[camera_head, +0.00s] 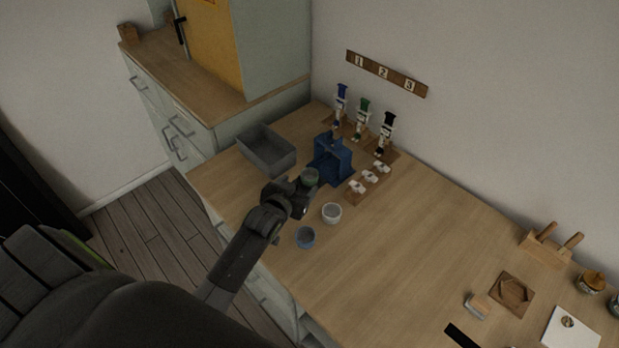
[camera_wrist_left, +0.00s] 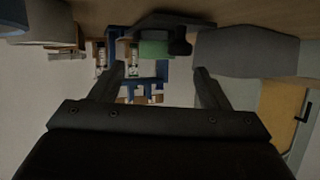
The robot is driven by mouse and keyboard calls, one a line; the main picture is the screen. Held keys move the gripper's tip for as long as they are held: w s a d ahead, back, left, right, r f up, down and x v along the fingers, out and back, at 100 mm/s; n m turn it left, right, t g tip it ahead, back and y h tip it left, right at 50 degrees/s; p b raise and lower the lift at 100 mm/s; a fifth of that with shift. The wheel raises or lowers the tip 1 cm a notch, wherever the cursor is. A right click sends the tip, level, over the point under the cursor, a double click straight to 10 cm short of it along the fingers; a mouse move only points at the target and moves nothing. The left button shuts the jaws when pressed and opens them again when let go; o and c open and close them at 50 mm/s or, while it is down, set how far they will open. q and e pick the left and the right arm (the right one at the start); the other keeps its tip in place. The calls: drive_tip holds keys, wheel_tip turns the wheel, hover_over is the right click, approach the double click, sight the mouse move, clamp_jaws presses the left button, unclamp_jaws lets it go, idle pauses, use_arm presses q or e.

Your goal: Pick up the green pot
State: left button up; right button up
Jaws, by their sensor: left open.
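The green pot (camera_head: 310,177) is a small round cup in the head view, near the left edge of the counter, just in front of a blue stand. My left gripper (camera_head: 299,184) is beside it, on the near side, and partly covers it. In the left wrist view the green pot (camera_wrist_left: 155,49) shows ahead, between the spread fingers of my open left gripper (camera_wrist_left: 158,70). I see no hold on the pot. A dark shape overlaps its side there, and I cannot tell what it is. My right gripper is not in view.
A white pot (camera_head: 332,213) and a blue pot (camera_head: 305,237) stand close by. The blue stand (camera_head: 333,160) and a grey bin (camera_head: 266,149) are behind the green pot. Dispensers (camera_head: 362,118) line the wall. The counter's middle (camera_head: 400,240) is clear.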

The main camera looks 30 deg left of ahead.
sight(312, 172)
use_arm(q)
drive_tip(key=p+x, duration=0.1)
drive_tip(key=x, duration=0.2)
drive_tip(key=shift+w+d, duration=0.15)
drive_tip(key=shift+w, duration=0.1)
drive_tip(key=shift+x, duration=0.75)
drive_tip(key=shift+c, duration=0.2)
drive_tip(key=c, duration=1)
drive_tip(key=shift+r, duration=0.15)
